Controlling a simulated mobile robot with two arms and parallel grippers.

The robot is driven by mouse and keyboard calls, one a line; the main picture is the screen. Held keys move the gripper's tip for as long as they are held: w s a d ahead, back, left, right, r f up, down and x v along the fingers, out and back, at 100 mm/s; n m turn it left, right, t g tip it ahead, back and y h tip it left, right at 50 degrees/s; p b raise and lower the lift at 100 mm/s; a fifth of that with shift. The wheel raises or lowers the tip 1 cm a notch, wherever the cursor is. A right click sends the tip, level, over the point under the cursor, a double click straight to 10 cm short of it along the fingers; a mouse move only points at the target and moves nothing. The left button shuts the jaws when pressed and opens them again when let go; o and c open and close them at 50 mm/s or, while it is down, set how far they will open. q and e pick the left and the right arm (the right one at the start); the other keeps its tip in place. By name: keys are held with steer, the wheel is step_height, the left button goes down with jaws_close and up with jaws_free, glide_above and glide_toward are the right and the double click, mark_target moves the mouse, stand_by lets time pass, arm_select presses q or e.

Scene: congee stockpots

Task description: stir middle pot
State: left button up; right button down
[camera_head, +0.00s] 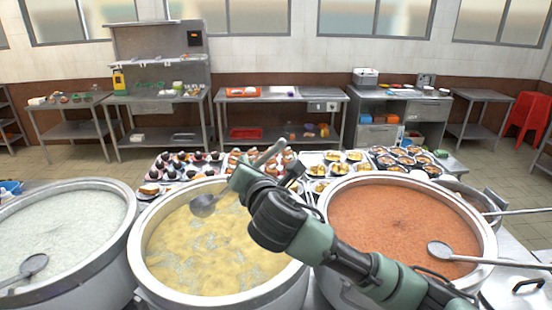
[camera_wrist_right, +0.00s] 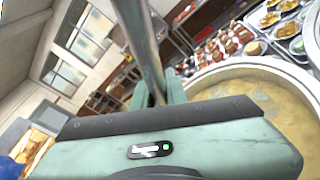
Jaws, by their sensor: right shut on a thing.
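The middle pot (camera_head: 139,259) is a wide metal stockpot of yellow congee (camera_head: 215,250). My right gripper (camera_head: 240,181) is over the far right part of this pot and shut on the handle of a metal ladle (camera_head: 203,205). The ladle's bowl is inside the pot's rim at the far left; I cannot tell how deep it dips. In the right wrist view the ladle's handle (camera_wrist_right: 140,38) rises between the fingers (camera_wrist_right: 157,93), and the yellow congee (camera_wrist_right: 265,100) shows at right. My left gripper is not in view.
A pot of pale congee (camera_head: 60,225) with a ladle (camera_head: 33,264) stands at left. A pot of orange-red congee (camera_head: 385,215) with a ladle (camera_head: 440,250) stands at right, partly behind my right arm. Trays of small dishes (camera_head: 315,158) lie behind the pots.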

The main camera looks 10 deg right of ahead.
step_height(320, 180, down, 19)
steer(key=b, duration=0.8)
steer(key=shift+r, duration=0.2)
steer(key=shift+s, duration=0.1)
